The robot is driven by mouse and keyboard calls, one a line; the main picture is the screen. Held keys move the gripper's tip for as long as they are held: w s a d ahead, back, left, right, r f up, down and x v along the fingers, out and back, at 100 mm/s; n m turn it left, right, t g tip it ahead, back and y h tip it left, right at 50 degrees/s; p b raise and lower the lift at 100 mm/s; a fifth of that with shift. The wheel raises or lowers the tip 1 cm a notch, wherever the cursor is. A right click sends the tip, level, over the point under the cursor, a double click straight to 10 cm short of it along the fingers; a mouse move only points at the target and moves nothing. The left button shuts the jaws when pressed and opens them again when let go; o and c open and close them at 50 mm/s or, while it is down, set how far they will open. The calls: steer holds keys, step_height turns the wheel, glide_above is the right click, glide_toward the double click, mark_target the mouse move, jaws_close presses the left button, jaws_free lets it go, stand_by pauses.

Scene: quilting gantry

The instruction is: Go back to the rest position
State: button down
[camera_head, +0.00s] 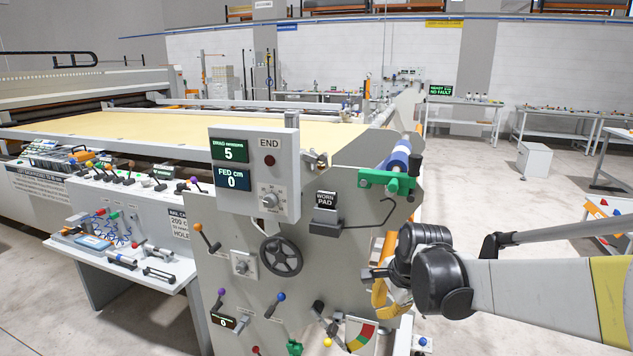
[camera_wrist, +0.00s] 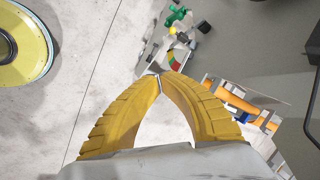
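My gripper (camera_head: 380,299) hangs at the end of my arm, in front of the right part of the grey machine panel (camera_head: 215,275) in the head view. In the wrist view, the two yellow ribbed fingers of my gripper (camera_wrist: 161,76) curve inward and meet at their tips. Nothing shows between them, so the gripper is shut and empty. My arm reaches in from the right edge of the head view. My wrist hides part of the machine's right side.
A blue roller (camera_head: 398,158) sits in a green bracket. A side table (camera_head: 115,262) stands left. Open floor lies right, before a white box (camera_head: 534,160).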

steer(key=s+d+r+n+t, duration=0.1)
steer(key=s+d+r+n, duration=0.1)
steer(key=s+n, duration=0.5)
steer(key=s+d+r+n+t+h, duration=0.1)
steer(key=s+n, duration=0.5)
steer(key=s, duration=1)
step_height(320, 180, up, 2)
steer(key=shift+s+d+r+n+t+h, duration=0.2)
steer(key=shift+s+d+n+t+h, duration=0.15)
steer(key=shift+d+t, duration=0.2)
